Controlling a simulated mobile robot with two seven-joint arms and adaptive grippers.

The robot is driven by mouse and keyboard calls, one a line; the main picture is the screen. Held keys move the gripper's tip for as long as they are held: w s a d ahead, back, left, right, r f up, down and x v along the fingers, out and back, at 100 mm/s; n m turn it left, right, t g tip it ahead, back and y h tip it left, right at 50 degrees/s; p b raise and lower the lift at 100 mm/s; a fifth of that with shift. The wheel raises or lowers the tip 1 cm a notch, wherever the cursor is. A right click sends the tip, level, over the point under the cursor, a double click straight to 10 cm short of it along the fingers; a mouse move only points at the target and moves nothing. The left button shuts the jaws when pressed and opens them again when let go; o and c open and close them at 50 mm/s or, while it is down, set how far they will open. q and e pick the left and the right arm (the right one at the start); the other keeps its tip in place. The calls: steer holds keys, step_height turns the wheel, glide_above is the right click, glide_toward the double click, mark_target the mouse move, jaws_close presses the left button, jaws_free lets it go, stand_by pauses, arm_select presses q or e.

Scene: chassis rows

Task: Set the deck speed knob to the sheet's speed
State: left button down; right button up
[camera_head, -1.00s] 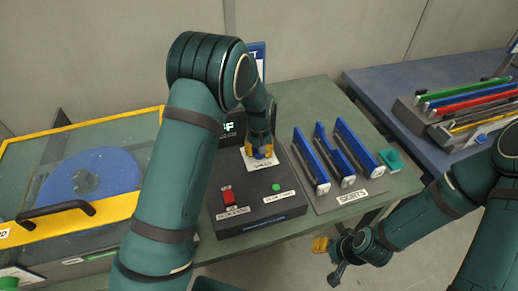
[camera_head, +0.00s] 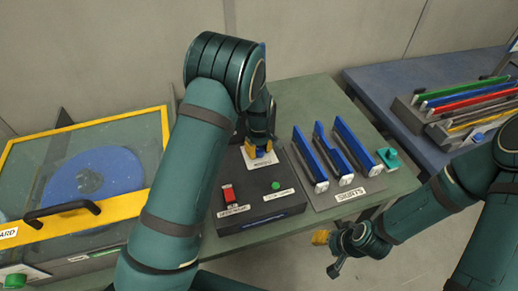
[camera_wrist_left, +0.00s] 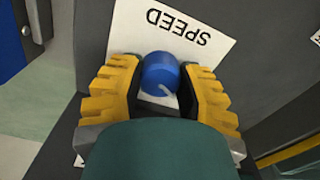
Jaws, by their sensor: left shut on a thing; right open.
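The blue speed knob (camera_wrist_left: 160,74) sits on a white plate (camera_wrist_left: 205,22) marked SPEED on the dark control deck (camera_head: 235,190). My left gripper (camera_head: 262,150) is over the deck and shut on the knob; in the left wrist view its yellow fingers (camera_wrist_left: 160,85) stand on both sides of it. A white pointer line shows on the knob, towards its lower right in the wrist view. The deck's display is hidden behind my left arm in the head view. My right gripper (camera_head: 326,252) is open and empty, off the table's front edge. I cannot make out a sheet with a speed.
The deck has a red switch (camera_head: 228,195) and a green button (camera_head: 275,185). Right of it, blue skirts (camera_head: 345,150) stand in a rack beside a teal knob-like piece (camera_head: 388,157). A yellow-framed guard (camera_head: 90,222) covers a blue disc (camera_head: 95,172) at left. A blue table (camera_head: 385,85) holds coloured bars.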

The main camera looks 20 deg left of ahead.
mark_target(259, 150)
arm_select(q)
steer(key=shift+s, duration=0.1)
stand_by(0.3)
steer(key=c, duration=0.5)
jaws_free()
step_height(259, 150, up, 12)
stand_by(0.3)
